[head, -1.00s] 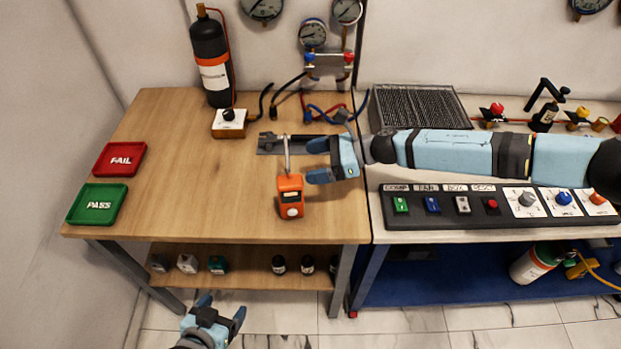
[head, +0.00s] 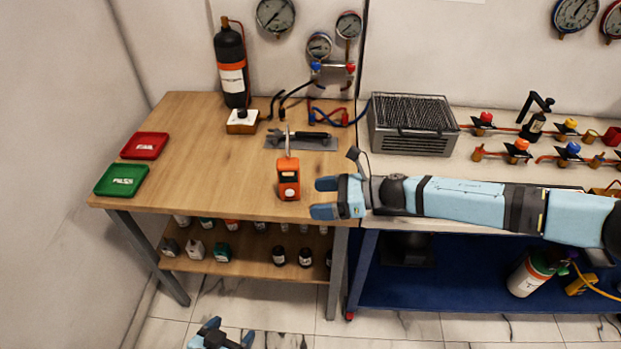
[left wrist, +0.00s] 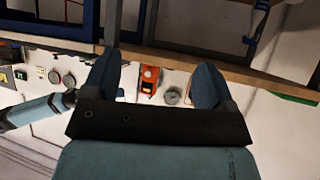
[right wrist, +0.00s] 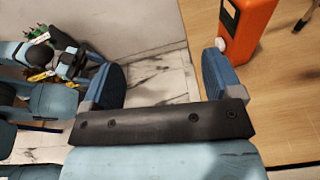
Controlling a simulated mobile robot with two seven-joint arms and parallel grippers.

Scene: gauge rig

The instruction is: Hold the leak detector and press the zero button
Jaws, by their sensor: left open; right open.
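The leak detector (head: 288,181) is an orange handheld unit with a dark screen and a thin probe. It stands on the wooden bench near its front edge. A small pale spot low on its face may be the zero button; it is too small to tell. My right gripper (head: 325,198) is open and empty, just right of the detector. In the right wrist view the detector (right wrist: 245,25) is beyond one finger, outside the gap. My left gripper (head: 225,338) is open and empty, low in front of the bench. An orange unit, likely the detector, shows in the left wrist view (left wrist: 149,78).
A red FAIL tray (head: 145,146) and a green PASS tray (head: 121,180) lie at the bench's left. The bench between trays and detector is clear.

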